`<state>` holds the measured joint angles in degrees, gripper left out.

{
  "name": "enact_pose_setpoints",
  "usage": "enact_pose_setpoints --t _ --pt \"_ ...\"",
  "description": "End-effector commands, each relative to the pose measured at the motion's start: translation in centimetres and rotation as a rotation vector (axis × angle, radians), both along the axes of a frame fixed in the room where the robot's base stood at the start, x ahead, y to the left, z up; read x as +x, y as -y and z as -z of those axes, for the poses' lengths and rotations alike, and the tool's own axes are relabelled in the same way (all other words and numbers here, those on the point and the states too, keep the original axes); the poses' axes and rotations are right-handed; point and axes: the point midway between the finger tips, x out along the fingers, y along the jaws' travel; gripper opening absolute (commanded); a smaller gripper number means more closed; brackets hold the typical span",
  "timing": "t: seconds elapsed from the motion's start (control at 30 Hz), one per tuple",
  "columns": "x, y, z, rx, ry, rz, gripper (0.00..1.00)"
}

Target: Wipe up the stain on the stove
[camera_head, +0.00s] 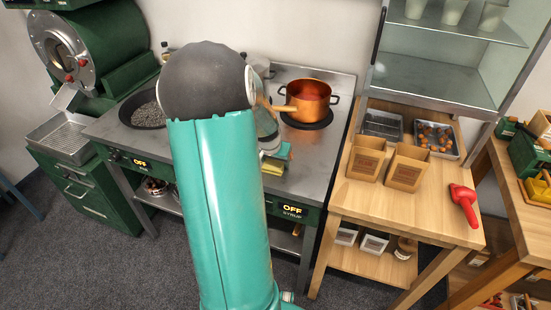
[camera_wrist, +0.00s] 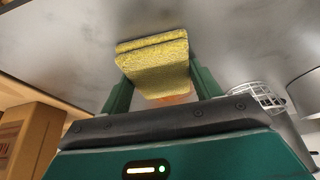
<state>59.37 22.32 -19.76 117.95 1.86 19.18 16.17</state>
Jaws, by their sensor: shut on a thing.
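My gripper (camera_wrist: 160,80) is shut on a yellow sponge (camera_wrist: 152,62), held between its two green fingers. In the head view the sponge (camera_head: 278,160) shows as a small yellow and green block low over the right part of the stove (camera_head: 318,160). I cannot tell whether it touches the surface. In the wrist view an orange-red patch (camera_wrist: 178,98), perhaps the stain, shows at the sponge's edge, partly hidden by the sponge and gripper. In the head view my arm hides the middle of the stove and any stain there.
An orange pot (camera_head: 308,100) sits on the right burner, and a dark pan of grains (camera_head: 143,110) on the left. Right of the stove, a wooden table (camera_head: 400,205) holds paper bags (camera_head: 407,168), metal trays (camera_head: 432,137) and a red scoop (camera_head: 465,203). The stove front right is clear.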

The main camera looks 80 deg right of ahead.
Motion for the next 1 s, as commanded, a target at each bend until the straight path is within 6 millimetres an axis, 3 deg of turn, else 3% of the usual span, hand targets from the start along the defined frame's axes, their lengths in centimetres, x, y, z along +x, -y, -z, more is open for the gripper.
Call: enact_pose_setpoints --t 0.17,0.73,1.0 --pt "0.1 -0.1 -0.2 0.005 0.000 0.000 0.45" --pt "0.1 0.0 -5.4 0.001 0.001 0.001 0.45" --pt "0.0 -0.1 -5.9 0.003 -0.001 0.000 0.45"
